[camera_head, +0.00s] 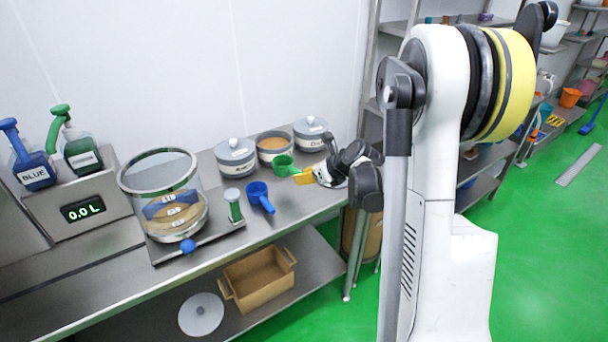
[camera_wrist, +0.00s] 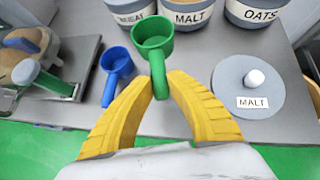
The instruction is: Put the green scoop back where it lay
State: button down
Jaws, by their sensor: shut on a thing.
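The green scoop (camera_head: 283,166) is held by its handle between the yellow fingers of my gripper (camera_head: 301,175). In the wrist view the scoop's cup (camera_wrist: 152,33) points away from my gripper (camera_wrist: 161,84), with its open top showing and no contents visible. The scoop is in front of the jars; its height over the bench is hard to tell. The blue scoop (camera_head: 261,197) lies on the bench to the left of the green one; it also shows in the wrist view (camera_wrist: 116,61).
The open malt jar (camera_head: 273,141) stands behind the scoop, between two lidded jars (camera_head: 236,160) (camera_head: 311,135). Its lid (camera_wrist: 262,112) lies on the bench, right of my gripper. The clear vessel (camera_head: 160,180) stands left. Bare bench (camera_head: 290,208) shows right of the blue scoop.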

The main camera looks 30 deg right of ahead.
aim_at(304, 201)
jog(key=shift+f+b, duration=2.35)
jog(key=shift+f, duration=0.85)
jog(key=c, duration=0.6)
grip_release()
jog(key=shift+r, duration=0.1)
jog(key=shift+s+r+p, duration=0.1)
jog(key=shift+r+p, duration=0.35)
jog(key=shift+r, duration=0.2)
jog(key=p+v, duration=0.4)
jog(key=v, duration=0.6)
jog(key=shift+d+f, duration=0.1)
